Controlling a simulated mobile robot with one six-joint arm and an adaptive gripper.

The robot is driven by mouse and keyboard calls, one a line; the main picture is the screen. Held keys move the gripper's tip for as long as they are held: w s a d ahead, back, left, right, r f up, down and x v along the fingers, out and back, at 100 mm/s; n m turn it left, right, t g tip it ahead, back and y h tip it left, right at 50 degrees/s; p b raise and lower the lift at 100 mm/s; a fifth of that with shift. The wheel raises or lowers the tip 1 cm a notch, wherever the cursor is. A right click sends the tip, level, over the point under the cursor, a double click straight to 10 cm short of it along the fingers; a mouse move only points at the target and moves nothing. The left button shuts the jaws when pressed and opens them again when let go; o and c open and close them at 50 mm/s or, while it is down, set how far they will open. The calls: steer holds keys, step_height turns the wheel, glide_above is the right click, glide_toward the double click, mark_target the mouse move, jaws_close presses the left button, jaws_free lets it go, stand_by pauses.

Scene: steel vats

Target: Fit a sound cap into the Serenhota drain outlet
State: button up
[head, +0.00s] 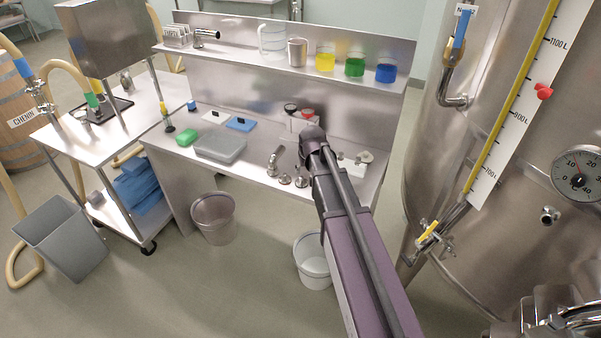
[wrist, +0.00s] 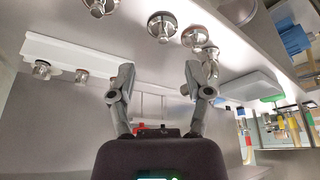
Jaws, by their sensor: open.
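My gripper (wrist: 155,78) is open and empty in the wrist view, its two fingers apart. Round steel fittings (wrist: 162,26) lie on the bench beyond it; one more (wrist: 195,38) is beside the right finger. I cannot tell which caps are sound. The name Serenhota is not readable, so I cannot identify its drain outlet.
The steel bench (head: 240,172) holds a grey tray (head: 220,149), a green block (head: 187,137) and a blue cloth (head: 241,124). Its shelf carries coloured beakers (head: 355,67). A large steel vat (head: 430,150) stands at right. Buckets (head: 213,215) stand on the floor.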

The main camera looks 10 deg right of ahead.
steer(key=shift+w+r+p, duration=0.6)
steer(key=shift+w+r, duration=0.3)
steer(key=shift+r, duration=0.3)
steer(key=shift+f, duration=0.1)
steer(key=b, duration=0.7)
glide_above(302, 177)
steer(key=s, duration=0.2)
step_height(302, 177, down, 7)
steer(key=shift+s+f, duration=0.1)
steer(key=shift+f+b, duration=0.3)
steer(key=shift+b, duration=0.2)
steer(key=shift+w+b+x, duration=0.1)
steer(key=shift+b+x, duration=1.1)
steer(key=shift+x, duration=0.15)
steer(key=shift+w+b+x, duration=0.15)
steer(key=shift+b+x, duration=1)
steer(key=shift+x, duration=0.15)
steer(key=shift+a+r, duration=0.1)
jaws_close()
